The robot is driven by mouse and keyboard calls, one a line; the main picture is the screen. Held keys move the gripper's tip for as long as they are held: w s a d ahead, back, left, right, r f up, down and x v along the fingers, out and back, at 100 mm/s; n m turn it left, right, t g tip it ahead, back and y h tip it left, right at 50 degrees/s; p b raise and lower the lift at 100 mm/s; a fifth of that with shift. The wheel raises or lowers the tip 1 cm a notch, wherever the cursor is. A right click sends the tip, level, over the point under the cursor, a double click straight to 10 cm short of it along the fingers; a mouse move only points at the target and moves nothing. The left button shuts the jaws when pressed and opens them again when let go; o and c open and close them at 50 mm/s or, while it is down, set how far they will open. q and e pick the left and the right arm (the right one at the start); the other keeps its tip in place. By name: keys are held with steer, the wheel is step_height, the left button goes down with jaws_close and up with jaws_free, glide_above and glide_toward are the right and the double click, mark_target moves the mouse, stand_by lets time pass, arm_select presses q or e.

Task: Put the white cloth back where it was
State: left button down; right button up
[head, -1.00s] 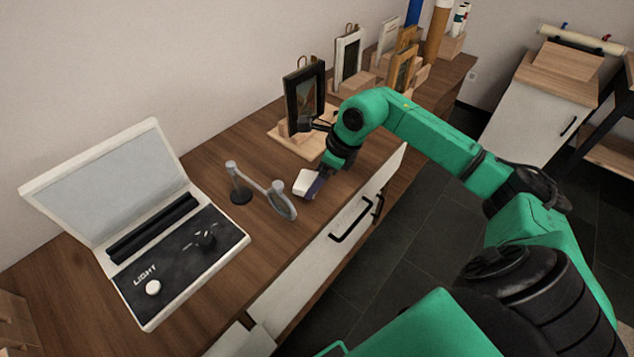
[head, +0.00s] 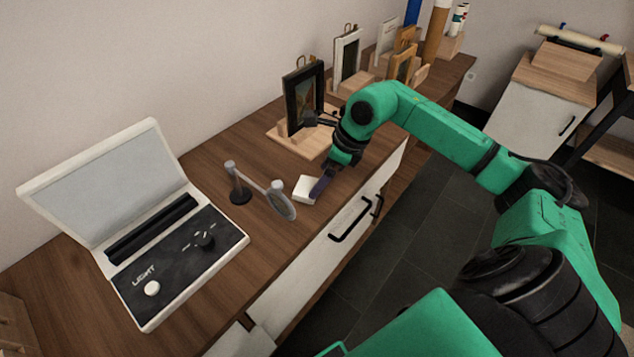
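My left gripper is not in view.
An open light case (head: 180,262) fills the left of the wooden table (head: 222,148). A black picture frame (head: 304,97) on a wooden base stands behind my gripper. More frames stand farther back.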

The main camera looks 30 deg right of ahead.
steer(key=v, duration=0.8)
steer(key=shift+r+b, duration=0.15)
steer(key=shift+b, duration=0.2)
